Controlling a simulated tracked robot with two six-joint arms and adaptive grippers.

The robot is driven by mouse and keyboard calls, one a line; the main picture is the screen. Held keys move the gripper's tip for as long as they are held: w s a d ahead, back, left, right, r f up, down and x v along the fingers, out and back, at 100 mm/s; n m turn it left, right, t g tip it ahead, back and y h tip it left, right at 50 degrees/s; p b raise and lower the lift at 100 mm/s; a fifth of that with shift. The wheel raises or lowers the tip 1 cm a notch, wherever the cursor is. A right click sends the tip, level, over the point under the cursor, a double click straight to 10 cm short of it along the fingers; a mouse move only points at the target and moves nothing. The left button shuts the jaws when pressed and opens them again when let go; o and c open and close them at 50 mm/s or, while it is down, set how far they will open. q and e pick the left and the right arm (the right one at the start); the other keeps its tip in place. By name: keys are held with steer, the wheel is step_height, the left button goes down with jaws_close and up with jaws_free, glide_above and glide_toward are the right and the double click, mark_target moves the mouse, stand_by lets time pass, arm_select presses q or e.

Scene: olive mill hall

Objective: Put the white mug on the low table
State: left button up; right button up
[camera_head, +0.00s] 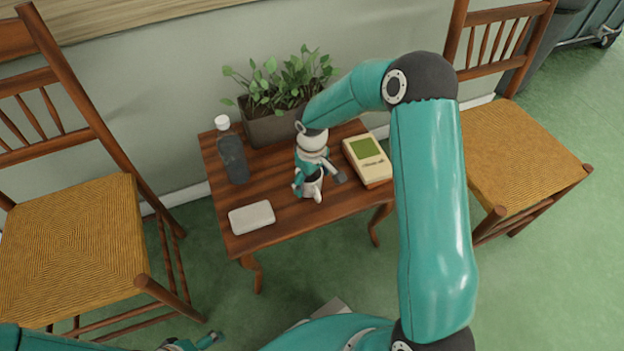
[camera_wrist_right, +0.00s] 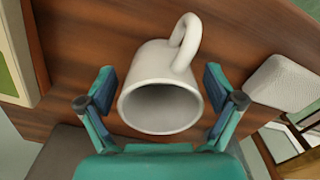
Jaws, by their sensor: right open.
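The white mug (camera_head: 313,187) stands on the low wooden table (camera_head: 290,219), near its middle, partly hidden by my right gripper. In the right wrist view, the mug (camera_wrist_right: 162,92) shows its open mouth towards the camera, with its handle at the far side. My right gripper (camera_head: 319,178) is over the table, around the mug. In the wrist view its two fingers (camera_wrist_right: 159,84) are open, one on each side of the mug, with visible gaps. My left gripper (camera_head: 200,342) shows only partly at the bottom edge, away from the table; its opening is unclear.
Chairs stand left (camera_head: 72,245) and right (camera_head: 522,155). The table's front edge is clear.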

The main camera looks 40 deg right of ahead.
step_height(320, 180, up, 12)
steer(key=p, duration=0.3)
steer(key=shift+p, duration=0.4)
